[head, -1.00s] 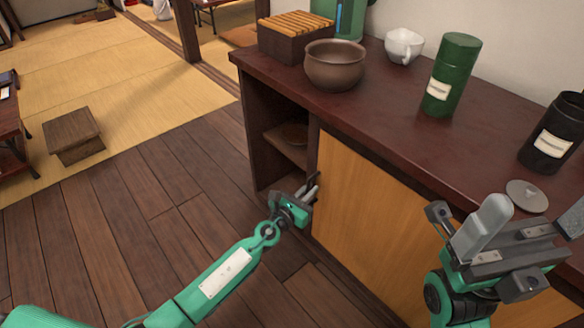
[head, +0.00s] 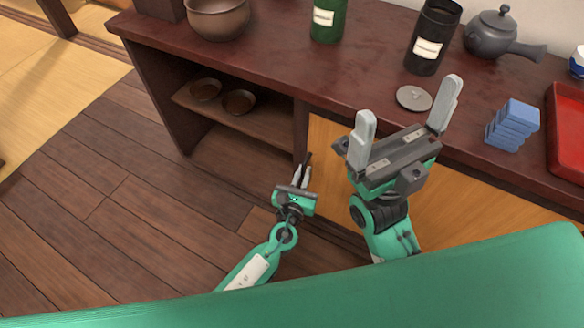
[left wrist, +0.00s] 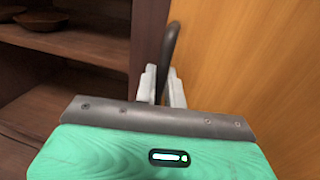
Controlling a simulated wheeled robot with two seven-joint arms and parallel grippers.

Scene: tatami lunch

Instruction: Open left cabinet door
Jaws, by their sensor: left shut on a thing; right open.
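The left cabinet door (head: 328,137) is an orange-brown wooden panel in the dark cabinet front. To its left the cabinet is open and shows a shelf. The door's dark handle (head: 307,158) is near its left edge and also shows in the left wrist view (left wrist: 169,45). My left gripper (head: 303,174) is shut on this handle, its pale fingers at either side of it in the left wrist view (left wrist: 161,88). My right gripper (head: 410,100) is open and empty, raised in front of the counter, and hides part of the cabinet front.
Two brown dishes (head: 238,102) lie on the inner shelf. The countertop (head: 275,60) holds a brown bowl (head: 217,18), green canister (head: 328,18), black canister (head: 432,38), grey lid (head: 413,98), teapot (head: 500,38), blue stack (head: 513,125) and red tray (head: 567,130). Wooden floor lies left.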

